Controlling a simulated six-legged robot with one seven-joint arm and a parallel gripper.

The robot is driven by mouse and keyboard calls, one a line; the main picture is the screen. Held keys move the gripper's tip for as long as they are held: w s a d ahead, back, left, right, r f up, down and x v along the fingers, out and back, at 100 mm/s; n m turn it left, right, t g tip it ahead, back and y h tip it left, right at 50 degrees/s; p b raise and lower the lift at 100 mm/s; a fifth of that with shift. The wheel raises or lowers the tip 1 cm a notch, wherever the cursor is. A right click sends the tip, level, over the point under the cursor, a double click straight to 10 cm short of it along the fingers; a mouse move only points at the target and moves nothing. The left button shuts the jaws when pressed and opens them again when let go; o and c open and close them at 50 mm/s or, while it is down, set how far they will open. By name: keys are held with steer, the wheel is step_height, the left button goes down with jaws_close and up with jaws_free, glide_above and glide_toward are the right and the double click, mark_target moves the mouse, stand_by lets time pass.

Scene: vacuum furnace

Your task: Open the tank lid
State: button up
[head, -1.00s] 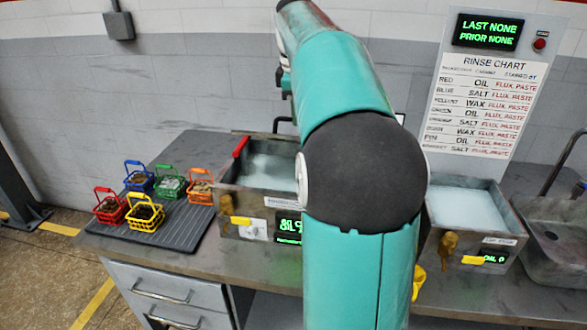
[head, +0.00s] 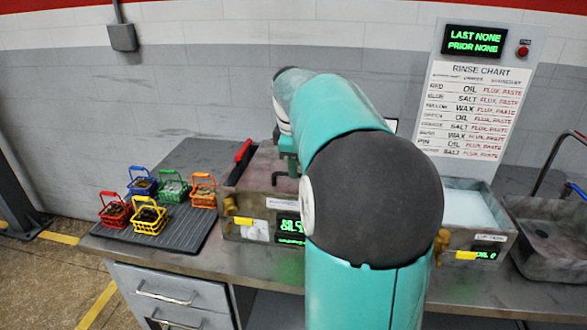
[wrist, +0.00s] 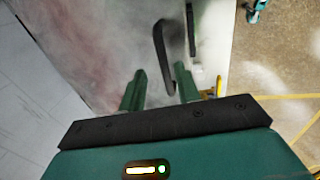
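The tank (head: 258,229) left of my arm stands on the bench, with a green display on its front. A flat, pinkish-grey surface, which looks like its lid (head: 262,165), covers its top. In the wrist view the lid (wrist: 110,45) fills the upper middle, with a dark curved handle (wrist: 161,50) above it. My gripper (wrist: 160,75) is open, and its two green fingers are on either side of the handle's near end. I cannot tell whether either finger touches it. In the head view my arm hides the tank's right side.
Several coloured wire baskets (head: 150,218) stand on a dark ribbed mat (head: 188,235) at left. A second tank (head: 480,240), open with pale liquid, stands right of my arm, beside a sink (head: 540,225). A rinse chart (head: 475,105) stands behind.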

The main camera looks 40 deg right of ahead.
steer(key=shift+s+a+f, duration=0.15)
steer(key=shift+a+f, duration=0.05)
steer(key=shift+f, duration=0.25)
steer(key=shift+d, duration=0.15)
stand_by(0.3)
